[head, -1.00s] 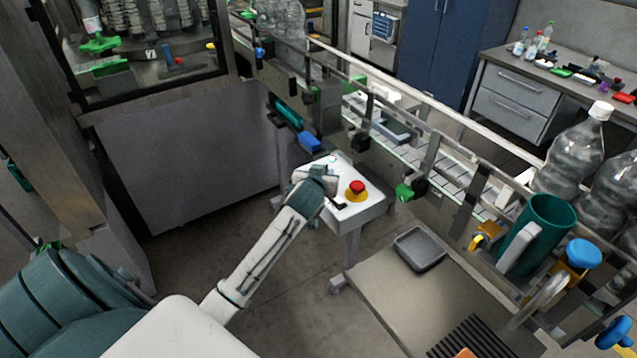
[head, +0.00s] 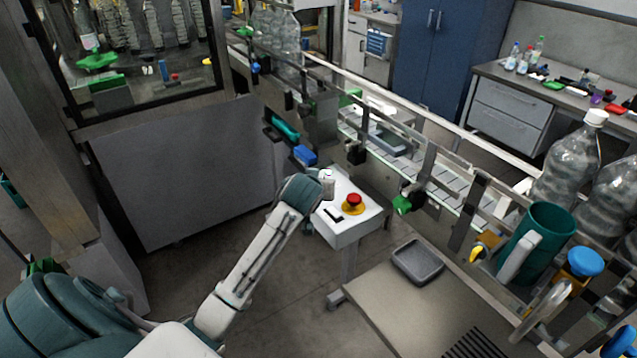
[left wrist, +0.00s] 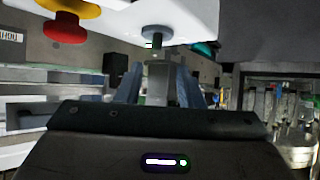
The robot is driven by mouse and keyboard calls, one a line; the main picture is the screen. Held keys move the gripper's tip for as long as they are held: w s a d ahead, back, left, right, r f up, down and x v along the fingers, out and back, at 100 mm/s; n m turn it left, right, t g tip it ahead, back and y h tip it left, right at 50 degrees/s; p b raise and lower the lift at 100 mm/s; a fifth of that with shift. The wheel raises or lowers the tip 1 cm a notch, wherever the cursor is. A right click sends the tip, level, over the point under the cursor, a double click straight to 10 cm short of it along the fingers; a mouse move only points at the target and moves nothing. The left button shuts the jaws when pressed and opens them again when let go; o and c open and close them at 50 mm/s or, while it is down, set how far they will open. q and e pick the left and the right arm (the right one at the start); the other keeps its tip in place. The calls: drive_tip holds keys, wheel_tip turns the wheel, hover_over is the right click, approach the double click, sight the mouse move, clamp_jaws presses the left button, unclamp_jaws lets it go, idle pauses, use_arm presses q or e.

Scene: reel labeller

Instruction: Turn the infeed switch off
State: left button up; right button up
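A white control box (head: 349,225) on a stand carries a red stop button (head: 353,200) on a yellow base and a dark strip beside it. The button also shows at the upper left of the left wrist view (left wrist: 66,27). There, a small metal switch lever (left wrist: 157,44) on a round base sticks out from the white panel, in line with the gap between my fingers. My left gripper (left wrist: 160,88) has its fingers apart, close to the lever tip; contact cannot be told. My right gripper is not in view.
The conveyor (head: 440,172) with its rails and clamps runs behind the box. A grey tray (head: 418,262) lies on the bench at front right. A green mug (head: 548,230) and large bottles (head: 571,160) stand at right. A grey machine panel (head: 185,175) is at left.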

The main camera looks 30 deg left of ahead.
use_arm(q)
wheel_tip(320, 180, up, 6)
drive_tip(key=w+r+g+h, duration=0.1)
drive_tip(key=w+g+h, duration=0.2)
drive_tip(key=g, duration=0.3)
drive_tip(key=shift+m, duration=0.3)
drive_tip(key=p+x, duration=0.1)
drive_tip(key=x, duration=0.2)
drive_tip(key=p+x, duration=0.2)
drive_tip(key=x, duration=0.1)
drive_tip(key=p+x, duration=0.1)
drive_tip(key=x, duration=0.2)
drive_tip(key=shift+s+a+f, duration=0.1)
drive_tip(key=shift+a+f, duration=0.3)
drive_tip(key=shift+f, duration=0.6)
clamp_jaws()
